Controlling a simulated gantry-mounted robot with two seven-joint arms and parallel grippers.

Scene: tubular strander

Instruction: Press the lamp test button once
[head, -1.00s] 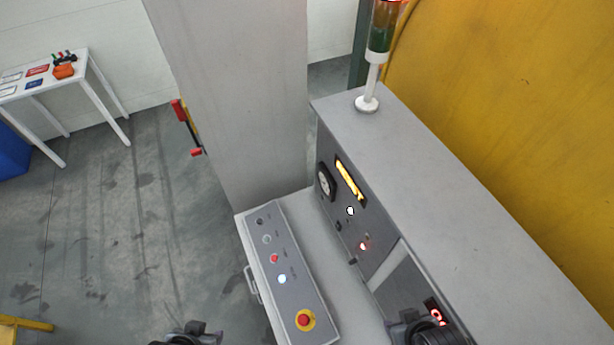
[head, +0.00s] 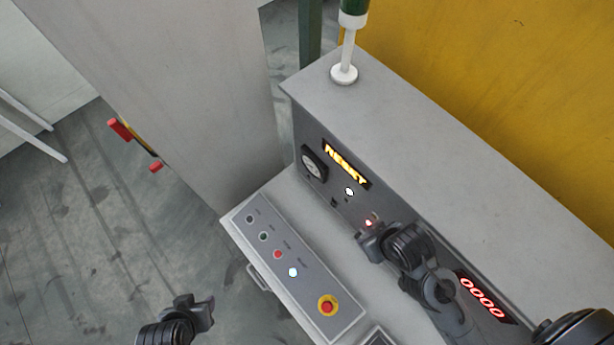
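The labels are too small to read, so I cannot tell which control is the lamp test button. The upright panel has a white-lit round control (head: 349,191) and a small red-lit one (head: 369,222). The sloped panel has a black button (head: 250,218), a green button (head: 263,237), a red button (head: 277,254) and a bright white-blue lit button (head: 293,272) in a row. My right gripper (head: 366,246) is just below the red-lit control; contact cannot be made out. My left gripper (head: 207,312) is over the floor, left of the desk. Neither gripper's finger opening is clear.
A red emergency stop on yellow (head: 327,306) sits at the sloped panel's near end. A signal tower (head: 346,50) stands on the cabinet.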

